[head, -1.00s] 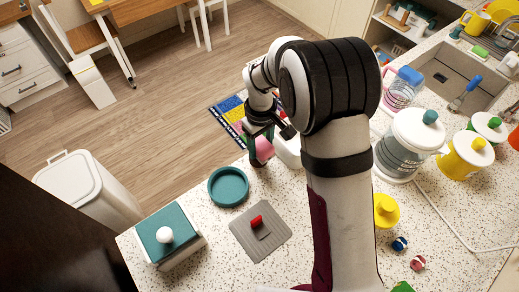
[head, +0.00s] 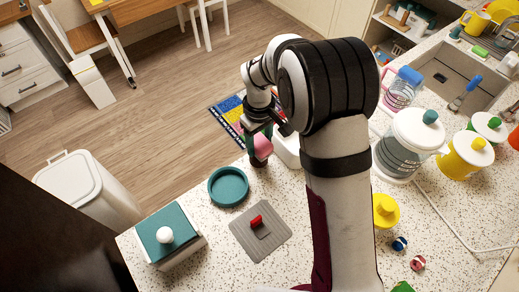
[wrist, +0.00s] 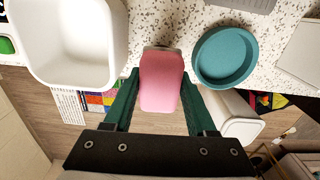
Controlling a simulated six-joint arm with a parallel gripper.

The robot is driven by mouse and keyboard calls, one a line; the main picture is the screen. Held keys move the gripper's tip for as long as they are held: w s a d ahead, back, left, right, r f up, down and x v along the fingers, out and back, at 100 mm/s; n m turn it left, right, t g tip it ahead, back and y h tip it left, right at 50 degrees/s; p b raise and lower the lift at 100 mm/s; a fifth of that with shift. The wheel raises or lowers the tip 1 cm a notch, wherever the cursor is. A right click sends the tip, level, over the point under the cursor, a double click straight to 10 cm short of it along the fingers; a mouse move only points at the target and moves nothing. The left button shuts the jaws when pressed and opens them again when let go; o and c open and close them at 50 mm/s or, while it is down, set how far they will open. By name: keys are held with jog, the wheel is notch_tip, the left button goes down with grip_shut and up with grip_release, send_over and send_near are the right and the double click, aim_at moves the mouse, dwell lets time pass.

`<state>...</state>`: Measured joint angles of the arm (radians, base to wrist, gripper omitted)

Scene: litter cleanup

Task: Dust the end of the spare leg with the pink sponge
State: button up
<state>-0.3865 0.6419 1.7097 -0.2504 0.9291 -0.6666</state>
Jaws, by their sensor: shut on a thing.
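The pink sponge (head: 263,148) is between the dark green fingers of my gripper (head: 262,134), above the back edge of the speckled counter. In the wrist view the pink sponge (wrist: 160,85) sits gripped between both fingertips (wrist: 160,88), its far end pointing toward the counter. A small dark, round-ended thing (head: 257,161) shows just below the sponge in the head view. It is mostly hidden, and I cannot tell whether it is the spare leg or whether the sponge touches it. No other thing is clearly the spare leg.
A teal round dish (head: 228,187) stands left of the sponge, and a white tub (wrist: 70,45) is close on the other side. A grey mat (head: 275,240) with a red piece (head: 257,222) and a teal-lidded box (head: 180,252) are nearer. Canisters (head: 405,145) stand at right.

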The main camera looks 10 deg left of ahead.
grip_shut()
notch_tip(320, 180, up, 5)
jog(key=shift+r, duration=0.25)
dwell(0.4)
